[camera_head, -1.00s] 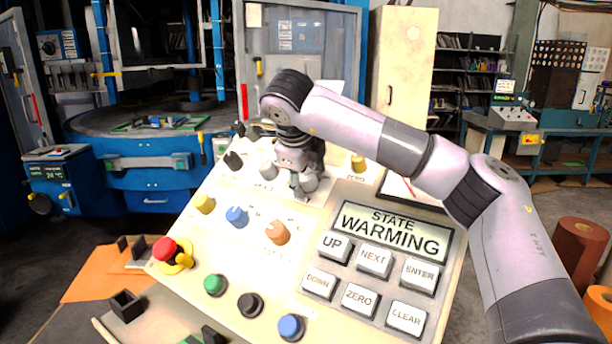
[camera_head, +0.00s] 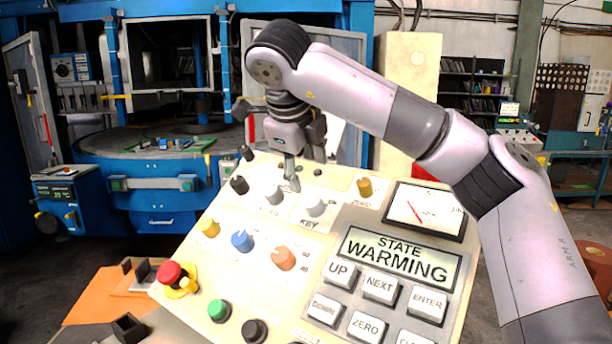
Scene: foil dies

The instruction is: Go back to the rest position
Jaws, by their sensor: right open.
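My right gripper (camera_head: 291,180) hangs above the upper part of the sloped control panel (camera_head: 210,265), fingers pointing down. It is open and holds nothing. It is close to the grey knob (camera_head: 274,195) and the white key knob (camera_head: 315,207), apart from the key knob; I cannot tell whether it clears the grey one. My right arm arches in from the right over the panel. My left gripper is not in view.
The panel carries a red emergency button (camera_head: 170,273), yellow (camera_head: 210,228), blue (camera_head: 242,241) and orange (camera_head: 283,258) knobs, several white keys and a gauge (camera_head: 424,211). A blue machine (camera_head: 150,190) stands behind. There is free air above the panel's left side.

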